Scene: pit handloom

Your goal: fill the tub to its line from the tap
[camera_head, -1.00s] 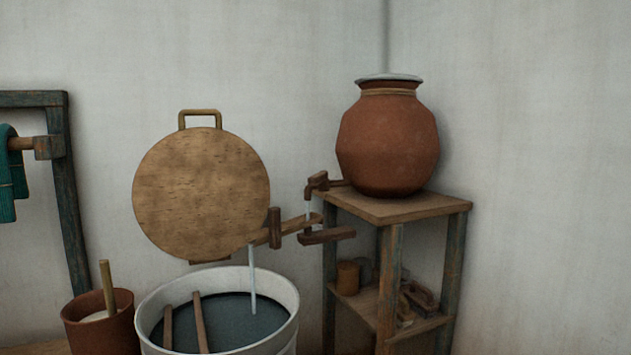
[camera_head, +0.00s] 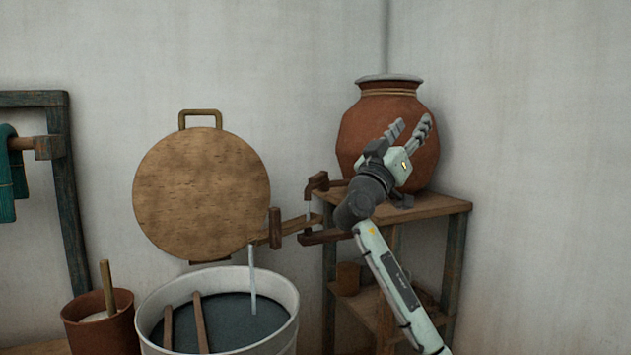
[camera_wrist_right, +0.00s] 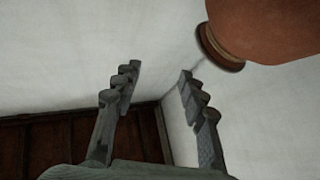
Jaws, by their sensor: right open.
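The white tub (camera_head: 290,300) stands at the bottom centre with dark liquid (camera_head: 240,318) in it. A thin stream of water (camera_head: 252,280) falls into it from the end of a wooden trough (camera_head: 298,223). The brown tap (camera_head: 318,183) sticks out to the left of the clay pot (camera_head: 365,125), with a short stream below its spout. I cannot make out a fill line. My right gripper (camera_head: 413,122) is open and empty, pointing up in front of the pot. In the right wrist view its fingers (camera_wrist_right: 158,85) are apart with nothing between them. My left gripper is not in view.
The pot stands on a wooden stand (camera_head: 440,205) with small items on its lower shelf. A round wooden lid (camera_head: 200,195) is upright behind the tub. Two sticks rest in the tub. A small brown pot (camera_head: 118,325) holding a stick stands at left.

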